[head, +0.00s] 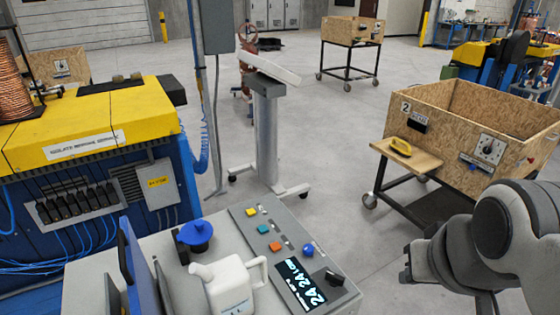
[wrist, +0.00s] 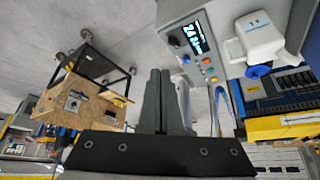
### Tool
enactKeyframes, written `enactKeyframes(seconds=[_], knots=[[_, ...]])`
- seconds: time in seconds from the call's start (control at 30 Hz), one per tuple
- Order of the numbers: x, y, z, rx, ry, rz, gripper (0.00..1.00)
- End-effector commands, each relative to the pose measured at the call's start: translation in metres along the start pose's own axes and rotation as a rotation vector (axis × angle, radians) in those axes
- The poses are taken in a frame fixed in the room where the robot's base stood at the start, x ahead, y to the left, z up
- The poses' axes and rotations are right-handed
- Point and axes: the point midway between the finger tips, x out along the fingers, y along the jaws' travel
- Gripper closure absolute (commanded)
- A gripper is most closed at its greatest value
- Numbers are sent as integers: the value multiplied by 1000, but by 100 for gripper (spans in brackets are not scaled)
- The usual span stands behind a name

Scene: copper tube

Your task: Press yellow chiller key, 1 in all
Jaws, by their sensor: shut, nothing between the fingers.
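The yellow key (head: 251,212) is the farthest in a row on the sloped grey chiller panel (head: 240,225) in the head view. A teal key (head: 263,228) and an orange key (head: 275,246) follow it toward the lit display (head: 300,283). A blue knob (head: 308,249) sits to their right. My gripper (wrist: 165,72) is shut and empty in the wrist view, its fingertips apart from the panel. The panel, with its display (wrist: 196,37) and small keys, shows upside down beyond the fingers. In the head view my arm is at the right, away from the keys.
A white jug (head: 230,284) and a blue-capped part (head: 196,232) stand left of the keys. A grey post with a tilted top (head: 268,85) stands behind the panel. A wooden crate (head: 440,150) on a cart is at the right. Open floor lies between.

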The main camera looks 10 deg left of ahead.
Motion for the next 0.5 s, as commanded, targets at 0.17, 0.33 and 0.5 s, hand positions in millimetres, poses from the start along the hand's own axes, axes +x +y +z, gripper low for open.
enactKeyframes(seconds=[0.17, 0.33, 0.5], knots=[[0, 0, 0, 0, 0, 0, 100], [4, -4, -14, -5, 3, -5, 100], [16, -20, -59, -22, 19, -24, 100]])
